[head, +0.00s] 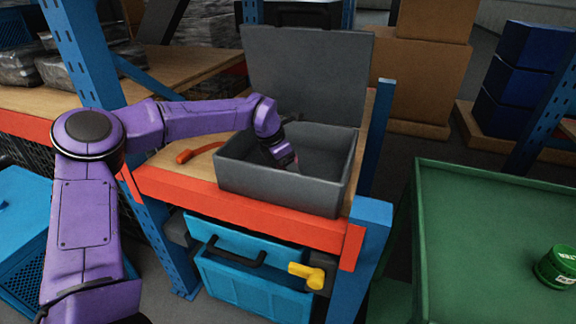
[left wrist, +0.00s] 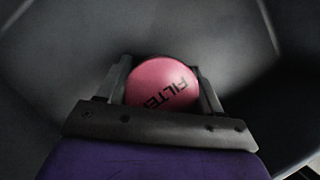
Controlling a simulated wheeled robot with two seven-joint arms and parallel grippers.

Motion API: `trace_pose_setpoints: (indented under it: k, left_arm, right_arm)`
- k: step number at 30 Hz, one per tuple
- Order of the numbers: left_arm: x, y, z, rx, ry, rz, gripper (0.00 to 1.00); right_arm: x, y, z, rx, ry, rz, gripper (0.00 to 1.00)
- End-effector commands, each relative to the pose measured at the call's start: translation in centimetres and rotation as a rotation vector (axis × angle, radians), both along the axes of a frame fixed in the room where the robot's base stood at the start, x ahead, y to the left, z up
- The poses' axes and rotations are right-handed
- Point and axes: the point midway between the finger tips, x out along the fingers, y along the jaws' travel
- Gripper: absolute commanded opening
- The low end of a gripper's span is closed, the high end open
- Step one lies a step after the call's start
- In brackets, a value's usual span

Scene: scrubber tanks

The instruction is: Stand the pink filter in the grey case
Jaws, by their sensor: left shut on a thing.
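The grey case (head: 275,190) stands on the wooden shelf with its lid (head: 308,75) raised at the back. My left gripper (head: 290,163) reaches down inside the case. In the left wrist view, my left gripper (left wrist: 165,88) is shut on the pink filter (left wrist: 160,84), with one finger on each side of its round end. The end has dark lettering that reads "FILTE". The case's dark inside surrounds it. In the head view the case wall and my gripper mostly hide the filter. I cannot tell whether it touches the case floor. My right gripper is not in view.
An orange-red handled thing (head: 198,152) lies on the shelf left of the case. Blue uprights (head: 375,140) flank the shelf. A blue tank (head: 250,280) with a yellow valve (head: 307,274) sits below. A green table (head: 480,240) with a green tin (head: 557,267) is at right.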

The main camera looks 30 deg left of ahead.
Motion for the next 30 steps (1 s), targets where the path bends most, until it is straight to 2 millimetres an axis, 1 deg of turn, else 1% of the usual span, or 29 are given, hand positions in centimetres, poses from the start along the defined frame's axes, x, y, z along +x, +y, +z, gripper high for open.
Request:
trace_pose_setpoints:
  k: [1, 2, 3, 4, 12, 16, 20, 24, 27, 30]
  left_arm:
    - [0.0, 0.0, -0.3, -0.001, 0.002, 0.001, 0.36]
    - [0.0, 0.0, -0.3, -0.001, 0.002, 0.001, 0.69]
    - [0.0, 0.0, -0.2, 0.000, 0.001, 0.000, 0.82]
    - [0.0, 0.0, -0.2, 0.000, 0.001, 0.000, 0.91]
    - [0.0, 0.0, -0.2, 0.000, 0.001, 0.000, 0.91]
    - [-0.2, 0.2, 1.0, -0.001, -0.002, 0.000, 0.91]
    - [-1.2, 0.7, 3.9, -0.002, -0.005, 0.000, 0.91]
    - [-2.5, 1.5, 7.3, -0.002, -0.004, 0.001, 0.91]
    - [-3.2, 2.0, 9.2, -0.001, -0.002, 0.001, 0.91]
    - [-3.7, 2.3, 10.5, -0.001, -0.001, 0.000, 0.91]
  right_arm:
    - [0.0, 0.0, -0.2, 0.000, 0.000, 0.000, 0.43]
    - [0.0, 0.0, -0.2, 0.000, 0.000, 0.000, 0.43]
    - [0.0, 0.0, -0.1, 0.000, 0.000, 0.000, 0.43]
    - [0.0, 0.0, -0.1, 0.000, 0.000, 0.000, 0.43]
    - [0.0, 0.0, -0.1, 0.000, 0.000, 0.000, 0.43]
    - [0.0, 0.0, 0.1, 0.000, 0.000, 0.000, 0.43]
    - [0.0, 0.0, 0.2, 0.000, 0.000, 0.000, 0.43]
    - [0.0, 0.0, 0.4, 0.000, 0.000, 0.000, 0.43]
    - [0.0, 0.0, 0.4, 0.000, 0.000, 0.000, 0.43]
    - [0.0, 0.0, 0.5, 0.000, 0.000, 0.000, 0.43]
